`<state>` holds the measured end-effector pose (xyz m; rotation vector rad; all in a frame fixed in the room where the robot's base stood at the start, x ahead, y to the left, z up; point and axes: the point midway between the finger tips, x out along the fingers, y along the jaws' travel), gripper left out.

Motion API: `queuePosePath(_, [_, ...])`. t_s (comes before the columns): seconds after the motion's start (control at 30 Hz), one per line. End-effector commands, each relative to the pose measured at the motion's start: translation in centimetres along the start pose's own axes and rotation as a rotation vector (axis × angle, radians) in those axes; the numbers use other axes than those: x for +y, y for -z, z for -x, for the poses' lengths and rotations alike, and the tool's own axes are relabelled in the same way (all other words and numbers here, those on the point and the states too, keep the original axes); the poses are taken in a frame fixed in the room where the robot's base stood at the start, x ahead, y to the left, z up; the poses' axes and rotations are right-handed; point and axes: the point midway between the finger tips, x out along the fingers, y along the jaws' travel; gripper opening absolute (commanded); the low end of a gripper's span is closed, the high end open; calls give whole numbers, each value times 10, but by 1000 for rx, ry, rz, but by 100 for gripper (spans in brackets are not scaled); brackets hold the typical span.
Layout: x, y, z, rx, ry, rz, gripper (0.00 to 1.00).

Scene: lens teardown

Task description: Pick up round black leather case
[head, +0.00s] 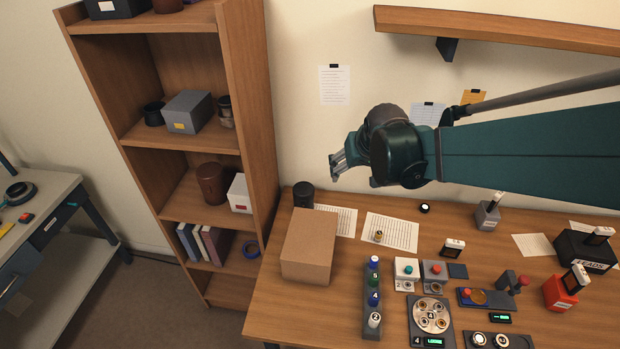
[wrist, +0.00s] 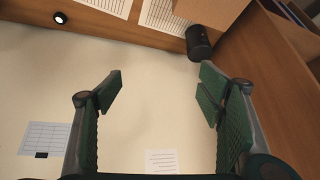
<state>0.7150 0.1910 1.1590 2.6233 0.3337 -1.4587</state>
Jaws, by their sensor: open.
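A round black case (head: 303,194) stands upright at the back left of the desk, behind a cardboard box. In the wrist view the black case (wrist: 199,42) shows near the top, right of centre, beside the box. My gripper (head: 336,166) is in the air above the back of the desk, up and to the right of the case and apart from it. Its two fingers (wrist: 160,88) are spread with only wall between them. A second dark round container (head: 153,113) sits on the bookshelf; I cannot tell its material.
The cardboard box (head: 309,245) stands close in front of the case. The wooden bookshelf (head: 246,120) rises to its left. Paper sheets (head: 391,233) lie to its right. A wall shelf (head: 500,30) hangs above my arm. Several small devices fill the desk's right.

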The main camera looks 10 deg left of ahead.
Motion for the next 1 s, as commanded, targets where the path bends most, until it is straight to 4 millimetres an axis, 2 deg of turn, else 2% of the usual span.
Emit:
queuePosePath(0.03, [-6,4,-12,-2,4,7,67])
queuePosePath(0.5, [-62,25,-108,-17,36,60,67])
queuePosePath(0.8, [-101,28,-172,-27,56,95,67])
queuePosePath(1.0, [-123,26,-207,-33,66,113,67])
